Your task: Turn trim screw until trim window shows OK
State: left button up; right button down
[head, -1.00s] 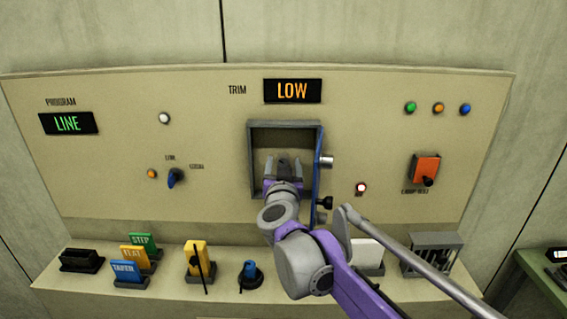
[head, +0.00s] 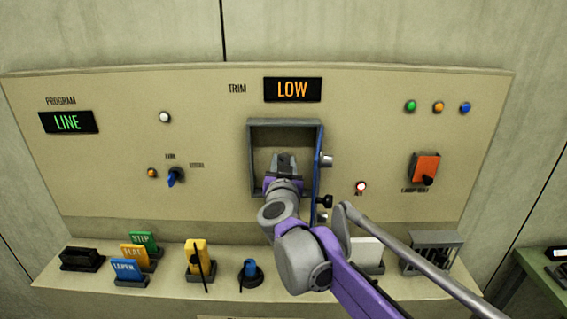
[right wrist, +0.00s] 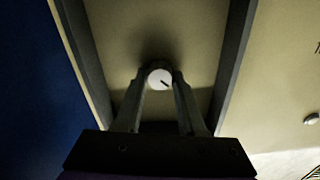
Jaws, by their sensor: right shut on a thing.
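The trim window (head: 292,90) shows LOW in orange letters. Below it is an open recessed box (head: 284,130) with a blue door (head: 318,160) swung out on its right side. My right gripper (head: 285,160) reaches into the box, and its fingers are together. In the right wrist view the trim screw (right wrist: 159,78) is a small pale round head with a dark slanted slot, and my right gripper (right wrist: 160,88) is shut on it, a finger on each side. In the head view the screw is hidden behind the gripper. My left gripper is not in view.
A ledge below the panel holds STEP (head: 144,241), TEST (head: 133,254) and TAPER (head: 128,270) blocks, a yellow piece (head: 197,256) and a blue knob (head: 250,270). An orange switch (head: 425,168) and a lit red lamp (head: 361,186) are right of the box.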

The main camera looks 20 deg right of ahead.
jog(key=m, duration=0.5)
jog(key=shift+p, duration=0.3)
jog(key=c, duration=0.5)
grip_release()
jog(key=shift+s, duration=0.1)
jog(key=b+v, duration=0.1)
jog(key=v, duration=0.9)
jog(key=shift+s, duration=0.35)
jog(key=shift+a, duration=0.1)
